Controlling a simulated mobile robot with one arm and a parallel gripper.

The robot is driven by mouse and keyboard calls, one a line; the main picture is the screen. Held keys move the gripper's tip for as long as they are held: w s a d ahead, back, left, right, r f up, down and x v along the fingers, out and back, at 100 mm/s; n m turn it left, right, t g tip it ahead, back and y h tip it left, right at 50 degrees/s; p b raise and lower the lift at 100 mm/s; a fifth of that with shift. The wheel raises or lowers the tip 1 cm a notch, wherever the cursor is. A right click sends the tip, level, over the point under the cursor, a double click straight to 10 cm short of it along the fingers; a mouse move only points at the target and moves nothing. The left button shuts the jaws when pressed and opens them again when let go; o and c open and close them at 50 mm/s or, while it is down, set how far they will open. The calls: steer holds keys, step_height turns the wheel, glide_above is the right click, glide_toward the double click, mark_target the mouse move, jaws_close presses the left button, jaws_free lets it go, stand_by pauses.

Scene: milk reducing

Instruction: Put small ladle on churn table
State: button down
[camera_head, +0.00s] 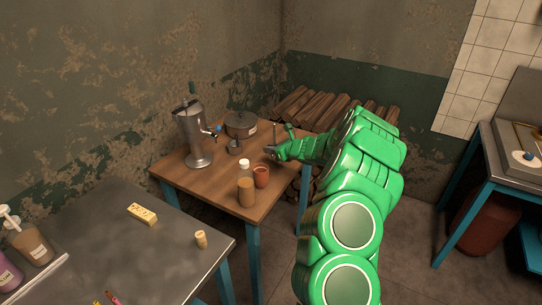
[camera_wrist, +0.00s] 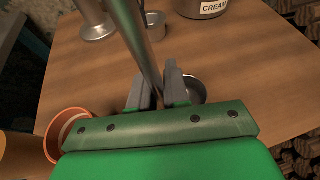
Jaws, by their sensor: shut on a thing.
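My gripper (camera_head: 272,152) is over the wooden table (camera_head: 180,175), towards its right side. In the wrist view my gripper (camera_wrist: 158,92) is shut on the metal shaft of the small ladle (camera_wrist: 146,58). The ladle's green handle leads up and away at the top of the picture. Its round metal bowl shows just beyond the right finger, partly hidden by it. The bowl is close over the tabletop; I cannot tell whether it touches.
A metal churn (camera_head: 193,135) and a lidded pot (camera_head: 240,124) labelled CREAM stand at the back of the wooden table. A terracotta cup (camera_head: 261,177) and a brown bottle (camera_head: 246,192) stand near the front. Stacked logs (camera_head: 315,108) are behind. A grey table (camera_head: 110,225) is at front left.

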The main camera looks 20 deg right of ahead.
steer(key=shift+w+f, duration=0.15)
steer(key=shift+f, duration=1.5)
steer(key=shift+f, duration=0.15)
steer(key=c, duration=1.1)
jaws_free()
steer(key=shift+r, duration=0.2)
steer(key=v, duration=1.2)
steer(key=shift+f, duration=0.15)
